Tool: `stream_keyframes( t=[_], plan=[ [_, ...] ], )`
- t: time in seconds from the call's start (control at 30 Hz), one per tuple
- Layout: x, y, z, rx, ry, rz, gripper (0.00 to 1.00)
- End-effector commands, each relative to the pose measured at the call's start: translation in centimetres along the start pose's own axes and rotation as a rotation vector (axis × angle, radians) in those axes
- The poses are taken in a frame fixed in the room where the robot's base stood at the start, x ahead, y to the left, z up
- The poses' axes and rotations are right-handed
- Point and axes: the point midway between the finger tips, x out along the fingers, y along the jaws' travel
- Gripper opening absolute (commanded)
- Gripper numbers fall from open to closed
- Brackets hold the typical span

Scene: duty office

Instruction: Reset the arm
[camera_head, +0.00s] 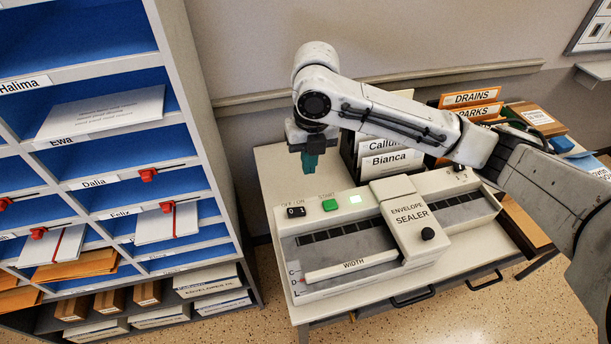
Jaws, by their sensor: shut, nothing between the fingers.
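My arm reaches in from the right edge and bends over the desk. My gripper (309,162) hangs below the white wrist, pointing down, with its teal fingers shut and empty.
A pigeonhole rack (187,90) with blue compartments and name labels stands on the left, holding envelopes. A file holder with cards marked Bianca (391,161) and Callum stands close right of my gripper. Orange folders (470,97) stand behind my arm. A wall rail runs behind.

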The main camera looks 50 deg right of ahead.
Motion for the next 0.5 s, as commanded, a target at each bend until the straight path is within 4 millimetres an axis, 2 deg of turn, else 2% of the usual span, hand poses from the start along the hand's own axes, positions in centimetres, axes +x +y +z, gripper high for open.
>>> stream_keyframes(
  t=[0.2, 0.5],
  plan=[
    [-1.31, -0.18, -0.02, -0.001, 0.0, -0.001, 0.0],
    [-1.37, -0.19, -0.02, 0.0, 0.0, 0.0, 0.0]
  ],
)
